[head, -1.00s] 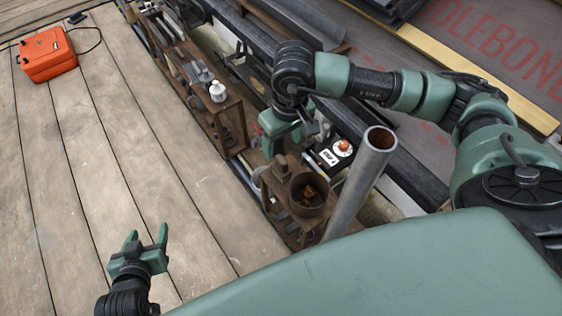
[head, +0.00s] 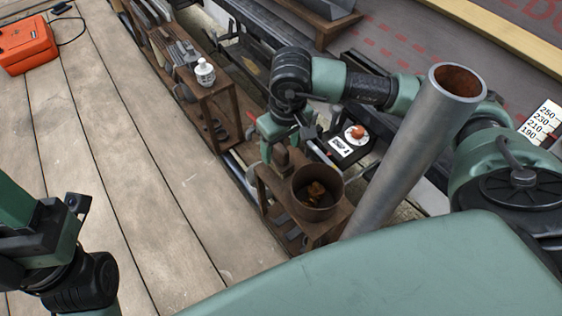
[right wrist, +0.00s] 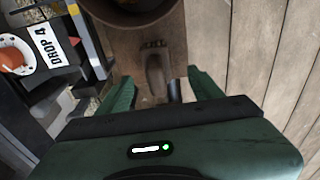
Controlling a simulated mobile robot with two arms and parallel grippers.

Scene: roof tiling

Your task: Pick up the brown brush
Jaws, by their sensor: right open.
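A brown handle-like piece, seemingly the brush (right wrist: 154,75), stands between the fingers of my right gripper (right wrist: 162,92) in the right wrist view. The fingers are apart, with a gap on each side of it. In the head view my right gripper (head: 278,140) is over the near end of the wooden rack, and the brown piece (head: 283,161) is partly hidden below it. My left arm's end (head: 50,240) is at the lower left; its finger opening cannot be made out.
A rusty pot (head: 317,190) sits on the wooden rack (head: 268,190) close to my right gripper. A grey metal pipe (head: 415,150) stands right of it. A white bottle (head: 205,73) is on another rack. An orange case (head: 28,46) lies on the planks, whose middle is clear.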

